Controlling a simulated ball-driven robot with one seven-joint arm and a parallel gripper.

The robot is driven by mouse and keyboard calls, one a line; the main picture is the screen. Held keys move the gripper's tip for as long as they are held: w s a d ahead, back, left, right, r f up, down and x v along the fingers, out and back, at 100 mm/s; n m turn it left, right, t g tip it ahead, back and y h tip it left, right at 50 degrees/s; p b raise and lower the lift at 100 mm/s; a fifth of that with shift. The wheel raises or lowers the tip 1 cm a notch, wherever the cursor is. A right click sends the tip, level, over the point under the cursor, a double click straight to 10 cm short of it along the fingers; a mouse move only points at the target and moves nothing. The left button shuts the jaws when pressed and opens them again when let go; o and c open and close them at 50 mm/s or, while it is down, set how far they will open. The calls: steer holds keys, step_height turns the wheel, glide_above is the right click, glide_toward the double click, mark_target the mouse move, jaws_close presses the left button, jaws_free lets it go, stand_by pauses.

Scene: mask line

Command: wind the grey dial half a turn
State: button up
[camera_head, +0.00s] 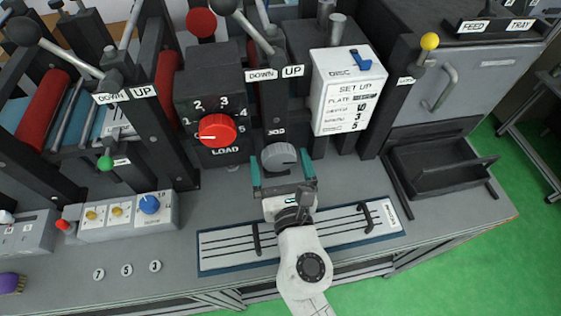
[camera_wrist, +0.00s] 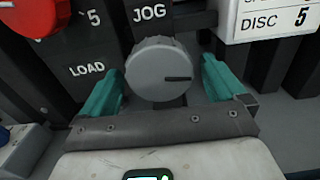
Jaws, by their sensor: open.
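The grey dial (camera_head: 280,157) is a round knob on the dark machine front, under a label reading JOG. In the wrist view the grey dial (camera_wrist: 160,72) has a dark pointer line toward the right. My gripper (camera_head: 283,172) has its two teal fingers on either side of the dial. In the wrist view my gripper (camera_wrist: 162,85) is open, with one finger left and one right of the dial. A gap shows at the left finger; whether the right finger touches cannot be told.
A red LOAD dial (camera_head: 216,130) sits to the upper left. A white set-up card (camera_head: 347,90) stands to the upper right. A flat panel with slotted lines (camera_head: 222,250) lies below my arm. A dark tray (camera_head: 440,170) is at the right.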

steer(key=c, duration=1)
steer(key=shift+c, duration=0.2)
steer(key=shift+m, duration=0.3)
steer(key=m+b, duration=0.1)
steer(key=m, duration=0.2)
steer(key=m+b, duration=0.1)
steer(key=m, duration=0.3)
steer(key=shift+a+b, duration=0.1)
steer(key=shift+b, duration=0.25)
steer(key=m+b, duration=0.1)
steer(key=m, duration=0.3)
steer(key=shift+m+b, duration=0.3)
steer(key=shift+b, duration=0.1)
steer(key=shift+r+m+b, duration=0.1)
steer(key=shift+m+b, duration=0.65)
steer(key=shift+m, duration=1.05)
